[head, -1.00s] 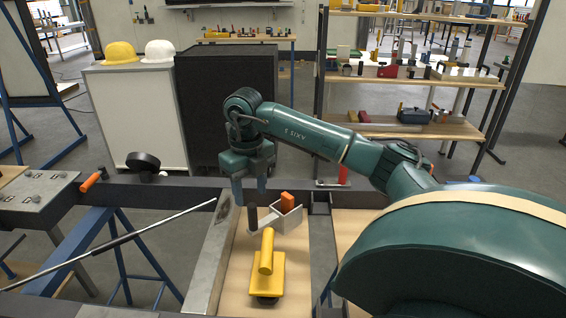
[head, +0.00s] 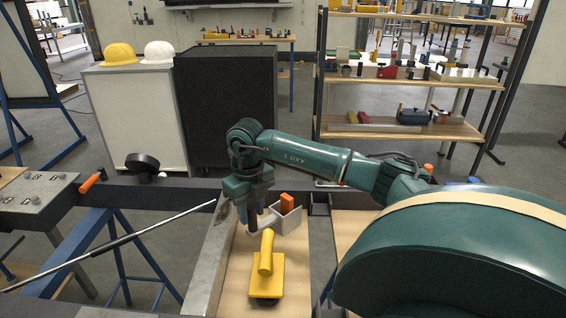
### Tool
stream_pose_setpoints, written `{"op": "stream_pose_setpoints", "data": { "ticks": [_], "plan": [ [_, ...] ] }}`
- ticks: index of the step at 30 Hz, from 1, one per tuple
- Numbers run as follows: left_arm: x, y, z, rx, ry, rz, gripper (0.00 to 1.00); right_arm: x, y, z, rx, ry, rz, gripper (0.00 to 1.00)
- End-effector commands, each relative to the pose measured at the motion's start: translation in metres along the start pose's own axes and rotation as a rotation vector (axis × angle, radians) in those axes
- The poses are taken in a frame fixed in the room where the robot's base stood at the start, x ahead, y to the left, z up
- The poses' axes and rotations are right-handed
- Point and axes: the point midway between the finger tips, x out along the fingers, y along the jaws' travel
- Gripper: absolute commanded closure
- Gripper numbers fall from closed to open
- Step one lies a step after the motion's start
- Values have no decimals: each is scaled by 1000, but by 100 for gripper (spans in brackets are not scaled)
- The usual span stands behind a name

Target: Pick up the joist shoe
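A pale grey metal bracket, which looks like the joist shoe (head: 291,223), lies on the wooden board in the frame's middle bay. An orange block (head: 287,203) stands in or behind it. A dark upright handle (head: 252,219) stands at its left end; I cannot tell whether it belongs to the bracket. My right gripper (head: 252,213) points down over that handle, left of the orange block. Its fingers are apart, one on each side of the handle. They hide part of the bracket, and contact is unclear. My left gripper is not in view.
A yellow float (head: 265,276) lies just in front of the bracket. A metal beam (head: 212,262) runs along the bay's left side, and a dark frame rail (head: 180,195) behind it. A thin rod (head: 165,225) slants at left. Bare board (head: 297,262) shows at right.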

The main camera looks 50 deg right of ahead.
Motion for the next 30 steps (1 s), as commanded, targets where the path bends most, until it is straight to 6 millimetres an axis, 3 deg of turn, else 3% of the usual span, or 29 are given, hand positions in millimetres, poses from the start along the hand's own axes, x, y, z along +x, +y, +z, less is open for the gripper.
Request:
{"op": "stream_pose_setpoints", "data": {
  "ticks": [12,30],
  "plan": [
    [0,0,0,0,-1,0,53,0,0,0,0,0,0,100],
    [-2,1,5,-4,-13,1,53,-2,-1,1,1,-3,-1,100]
  ]
}}
